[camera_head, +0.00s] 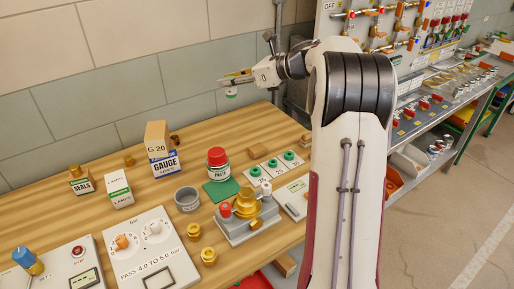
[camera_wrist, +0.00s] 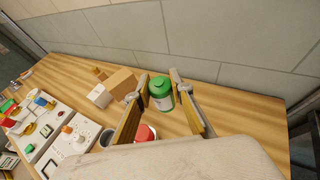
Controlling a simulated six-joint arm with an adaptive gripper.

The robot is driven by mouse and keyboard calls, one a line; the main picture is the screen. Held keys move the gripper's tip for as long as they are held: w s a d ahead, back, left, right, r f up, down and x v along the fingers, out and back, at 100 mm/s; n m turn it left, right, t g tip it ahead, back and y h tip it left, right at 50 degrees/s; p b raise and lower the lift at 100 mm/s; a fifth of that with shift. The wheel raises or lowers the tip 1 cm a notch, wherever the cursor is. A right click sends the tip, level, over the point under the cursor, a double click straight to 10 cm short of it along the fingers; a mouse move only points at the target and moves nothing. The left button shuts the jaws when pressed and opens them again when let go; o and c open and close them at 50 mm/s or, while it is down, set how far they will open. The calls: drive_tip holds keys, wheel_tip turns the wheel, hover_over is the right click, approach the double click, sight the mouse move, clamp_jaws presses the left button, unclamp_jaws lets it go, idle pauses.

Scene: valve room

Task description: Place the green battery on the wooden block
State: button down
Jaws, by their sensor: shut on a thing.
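The green battery (camera_wrist: 161,94) is a short cylinder with a green cap and a pale label. In the wrist view it is between the two fingers of my gripper (camera_wrist: 164,84), which is shut on it. In the head view my gripper (camera_head: 237,79) is above the back of the bench, and only a small green and white part of the battery (camera_head: 231,95) shows below the fingers. A taller wood-coloured block marked 20 (camera_head: 157,137) stands at the blue-and-white GAUGE box (camera_head: 164,165); I cannot tell which is the task's block.
A red-lidded jar (camera_head: 217,163) stands near a green mat (camera_head: 220,194). A tiled wall is behind the bench. The bench's back right has some bare wood.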

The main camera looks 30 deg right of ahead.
drive_tip(key=m+h, duration=0.1)
drive_tip(key=h, duration=0.1)
hover_over(257, 147)
wheel_tip(257, 147, down, 11)
drive_tip(key=shift+t, duration=0.4)
drive_tip(key=shift+f, duration=0.1)
drive_tip(key=shift+f, duration=3.05)
drive_tip(key=shift+f, duration=0.1)
drive_tip(key=shift+f, duration=1.75)
drive_tip(key=shift+f, duration=0.1)
